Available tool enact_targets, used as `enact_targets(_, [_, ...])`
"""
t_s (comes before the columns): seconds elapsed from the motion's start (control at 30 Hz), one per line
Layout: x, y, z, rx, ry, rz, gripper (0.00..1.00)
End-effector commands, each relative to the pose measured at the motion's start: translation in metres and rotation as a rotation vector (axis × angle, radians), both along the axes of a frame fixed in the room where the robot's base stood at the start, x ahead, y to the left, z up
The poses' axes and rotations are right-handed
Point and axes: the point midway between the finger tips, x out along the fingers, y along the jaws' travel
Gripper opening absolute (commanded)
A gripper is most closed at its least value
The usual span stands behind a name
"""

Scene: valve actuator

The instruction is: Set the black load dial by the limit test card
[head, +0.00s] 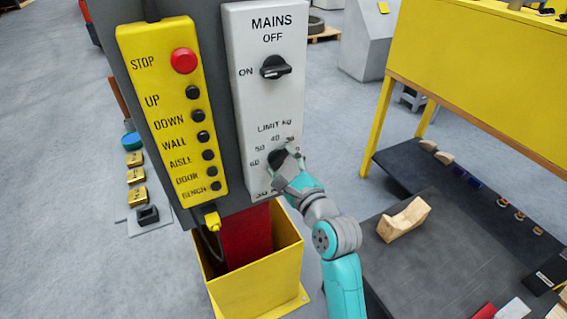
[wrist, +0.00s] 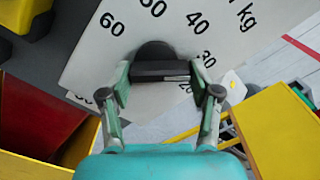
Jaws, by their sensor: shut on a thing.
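The black load dial (head: 277,158) sits below the LIMIT KG label on the white panel (head: 265,100). My gripper (head: 287,168) is shut on it and hides part of it and of its scale. In the wrist view my gripper's two fingers (wrist: 161,80) stand on either side of the dial's bar (wrist: 150,70). A short pale line on the bar lies toward its right end, on the side of the 30 and 20 marks; the exact reading is unclear. The scale shows 60, 50 and 40 around the dial. I cannot make out a limit test card.
The MAINS switch (head: 275,67) is above the dial. A yellow button box (head: 172,110) hangs to the left. A yellow bin (head: 255,281) stands below. A dark bench with a wooden cradle (head: 404,219) and a yellow stand (head: 480,55) are to the right.

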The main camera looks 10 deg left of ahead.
Motion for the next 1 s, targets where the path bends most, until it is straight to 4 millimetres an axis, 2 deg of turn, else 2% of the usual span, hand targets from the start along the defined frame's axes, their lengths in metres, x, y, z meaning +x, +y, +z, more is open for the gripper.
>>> enact_targets(0.5, [0.0,-0.0007,-0.0028,0.011,0.014,-0.001,0.28])
enact_targets(0.53, [0.0,-0.0007,-0.0028,0.011,0.014,-0.001,0.7])
enact_targets(0.6, [0.0001,-0.0007,-0.0024,0.011,0.014,-0.001,0.87])
enact_targets(1.0, [-0.0027,-0.0022,-0.0013,0.013,0.011,-0.001,0.88])
